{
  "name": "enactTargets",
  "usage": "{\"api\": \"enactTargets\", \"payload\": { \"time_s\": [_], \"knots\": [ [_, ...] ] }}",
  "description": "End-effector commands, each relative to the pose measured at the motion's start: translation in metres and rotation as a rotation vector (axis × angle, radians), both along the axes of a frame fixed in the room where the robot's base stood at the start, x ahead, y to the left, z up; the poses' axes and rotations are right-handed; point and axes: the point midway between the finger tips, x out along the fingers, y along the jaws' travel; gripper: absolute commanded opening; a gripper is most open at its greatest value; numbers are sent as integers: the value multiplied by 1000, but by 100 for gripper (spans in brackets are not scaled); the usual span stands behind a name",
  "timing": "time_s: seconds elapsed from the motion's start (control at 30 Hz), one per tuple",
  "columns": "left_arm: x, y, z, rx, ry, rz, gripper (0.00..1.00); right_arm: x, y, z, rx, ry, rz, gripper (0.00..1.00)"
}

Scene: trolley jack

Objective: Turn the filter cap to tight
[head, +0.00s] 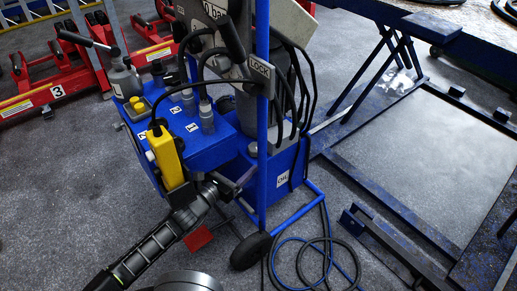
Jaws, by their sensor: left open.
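My left gripper (222,187) reaches in from the lower left on its black ribbed arm. It is by the front lower edge of the blue hydraulic unit (225,147), below a yellow box (166,160). Its fingers are small and dark, and I see nothing clearly held. I cannot tell for sure which part is the filter cap. A grey round-topped fitting (125,78) with a black lever stands at the unit's far left, and grey hose fittings (207,115) stand on its top. Any tightness mark is too small to read. My right gripper is not in view.
A black wheel (251,250) and coiled hoses (310,255) lie below. A blue lift frame (385,205) fills the right. Red jacks (55,85) stand at upper left.

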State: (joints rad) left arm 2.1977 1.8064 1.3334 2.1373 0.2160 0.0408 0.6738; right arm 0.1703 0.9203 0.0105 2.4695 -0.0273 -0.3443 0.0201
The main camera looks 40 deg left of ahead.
Motion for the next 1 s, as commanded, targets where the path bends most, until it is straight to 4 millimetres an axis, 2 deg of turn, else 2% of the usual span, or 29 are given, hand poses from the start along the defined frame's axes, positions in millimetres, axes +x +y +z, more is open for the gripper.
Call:
{"api": "enactTargets", "payload": {
  "time_s": [0.13, 0.53, 1.0],
  "knots": [
    [2, 0, 16, -4, -42, -6, 69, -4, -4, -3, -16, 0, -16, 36],
    [8, -1, 15, -4, -41, -9, 69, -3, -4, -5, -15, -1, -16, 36],
    [72, -4, 13, -3, -39, -11, 69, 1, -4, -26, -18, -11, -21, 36]
  ]
}}
